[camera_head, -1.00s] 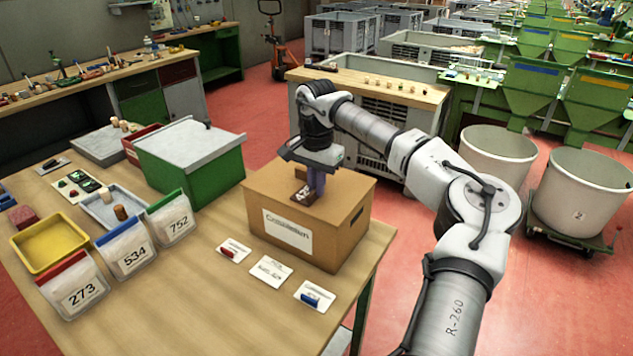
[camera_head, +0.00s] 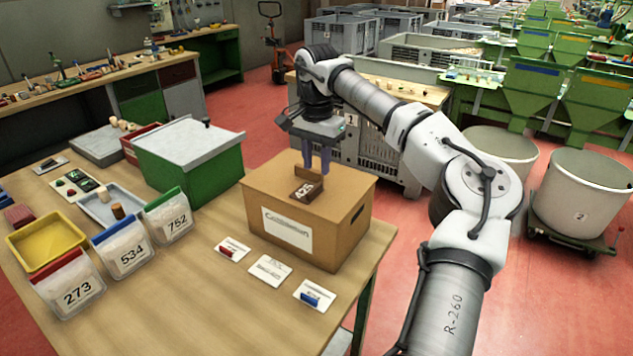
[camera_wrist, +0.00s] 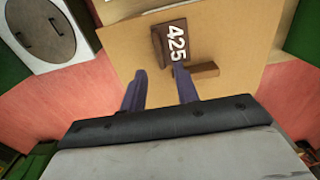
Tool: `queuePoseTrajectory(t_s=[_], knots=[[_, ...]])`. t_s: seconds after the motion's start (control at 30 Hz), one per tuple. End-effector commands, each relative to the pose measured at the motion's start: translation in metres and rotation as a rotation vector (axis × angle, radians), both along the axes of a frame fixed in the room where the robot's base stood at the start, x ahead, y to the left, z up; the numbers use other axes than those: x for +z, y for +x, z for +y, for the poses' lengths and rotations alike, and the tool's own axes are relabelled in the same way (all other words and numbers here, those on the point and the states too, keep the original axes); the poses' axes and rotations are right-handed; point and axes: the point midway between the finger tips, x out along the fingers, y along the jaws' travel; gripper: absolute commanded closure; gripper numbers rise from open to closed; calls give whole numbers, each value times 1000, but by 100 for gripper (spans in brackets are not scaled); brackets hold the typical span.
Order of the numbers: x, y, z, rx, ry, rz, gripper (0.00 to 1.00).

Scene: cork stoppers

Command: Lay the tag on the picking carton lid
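The dark brown tag (camera_head: 307,192) with white digits lies on the lid of the picking carton (camera_head: 349,187). The wrist view shows the tag (camera_wrist: 170,42) reading 425, flat on the cardboard (camera_wrist: 222,40). A lighter brown strip (camera_wrist: 204,70) lies beside it; in the head view this strip (camera_head: 304,174) is behind the tag, partly hidden by a finger. I cannot tell whether the strip is joined to the tag. My gripper (camera_head: 317,171) is above the lid, pointing down. In the wrist view its fingers (camera_wrist: 160,71) are apart with nothing held between them.
The carton stands on the wooden table near its right edge. Small cards (camera_head: 268,270) lie in front of it. A green box (camera_head: 187,157) stands to the left. Numbered bags (camera_head: 127,250) and a yellow tray (camera_head: 47,242) are further left.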

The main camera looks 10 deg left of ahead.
Motion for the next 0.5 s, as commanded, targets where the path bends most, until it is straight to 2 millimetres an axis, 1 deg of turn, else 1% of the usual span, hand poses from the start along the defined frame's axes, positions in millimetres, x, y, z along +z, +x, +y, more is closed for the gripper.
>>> queuePoseTrajectory(t_s=[0.1, 0.23, 0.33, 0.5], knots=[[25, 1, 1, -1, 0, -4, 69], [47, 0, 1, 1, 1, -2, 69], [59, 0, 1, -1, 1, -1, 69], [65, 0, 0, 1, -1, 1, 69]])
